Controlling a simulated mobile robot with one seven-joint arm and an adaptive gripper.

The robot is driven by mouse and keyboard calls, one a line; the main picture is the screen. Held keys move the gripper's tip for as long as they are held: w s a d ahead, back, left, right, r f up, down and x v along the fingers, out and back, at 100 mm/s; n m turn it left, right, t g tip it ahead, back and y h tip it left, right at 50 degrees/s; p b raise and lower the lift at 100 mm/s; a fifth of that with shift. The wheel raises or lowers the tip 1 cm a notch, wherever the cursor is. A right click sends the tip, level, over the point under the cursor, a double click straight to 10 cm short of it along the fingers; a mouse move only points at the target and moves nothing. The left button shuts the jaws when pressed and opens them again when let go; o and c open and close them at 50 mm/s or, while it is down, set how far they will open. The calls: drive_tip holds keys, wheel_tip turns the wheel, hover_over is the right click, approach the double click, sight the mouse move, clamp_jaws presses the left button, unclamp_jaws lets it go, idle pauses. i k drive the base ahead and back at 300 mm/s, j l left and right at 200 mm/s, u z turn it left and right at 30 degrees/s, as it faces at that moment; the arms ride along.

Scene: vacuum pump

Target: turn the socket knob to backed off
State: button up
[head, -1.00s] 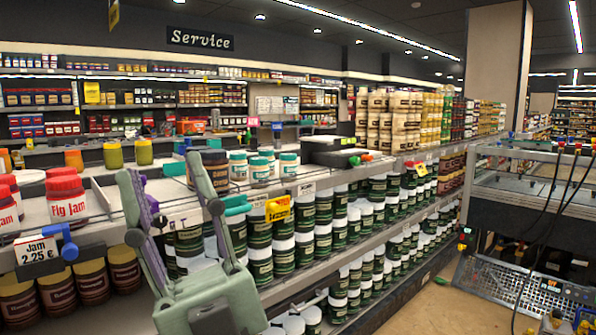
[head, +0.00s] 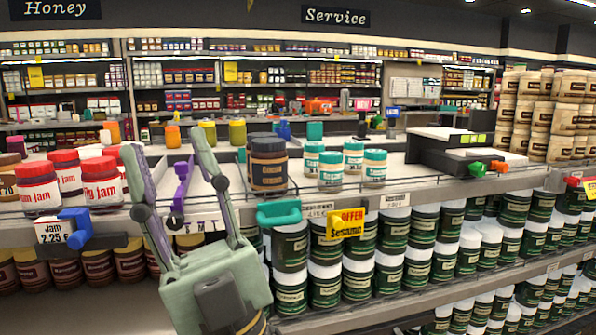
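No part is clearly marked as the socket knob, and I cannot tell which coloured handle it is. A purple lever (head: 182,183) stands on the shelf, seen between the fingers of my gripper (head: 163,141). A teal handle (head: 279,212) is on the shelf's front edge, right of my gripper. A blue handle (head: 76,227) is on the front edge to the left, by the jam price tag. Small green (head: 478,169) and red (head: 499,166) knobs sit at a black and white box on the right. My gripper is open and empty, its fingers pointing up and away.
Red-lidded jam jars (head: 100,182) stand left of my gripper. A dark brown jar (head: 268,166) and teal-lidded jars (head: 330,168) stand to its right. The black box (head: 440,150) is farther right. Green jars (head: 408,255) fill the lower shelves. Thin wire rails run along the shelf front.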

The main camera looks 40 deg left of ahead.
sight(572, 181)
drive_tip(key=i+l+u, duration=0.15)
drive_tip(key=u, duration=0.25)
drive_tip(key=i+l+u, duration=0.2)
drive_tip(key=u, duration=0.2)
drive_tip(key=i+l+u, duration=0.15)
drive_tip(key=l+u, duration=0.25)
drive_tip(key=i+l+u, duration=0.1)
drive_tip(key=l+u, duration=0.6)
drive_tip(key=l, duration=0.25)
drive_tip(key=l+z, duration=0.1)
drive_tip(key=z, duration=1.4)
drive_tip(key=i+l+z, duration=0.2)
drive_tip(key=i+l, duration=0.65)
drive_tip(key=i, duration=0.05)
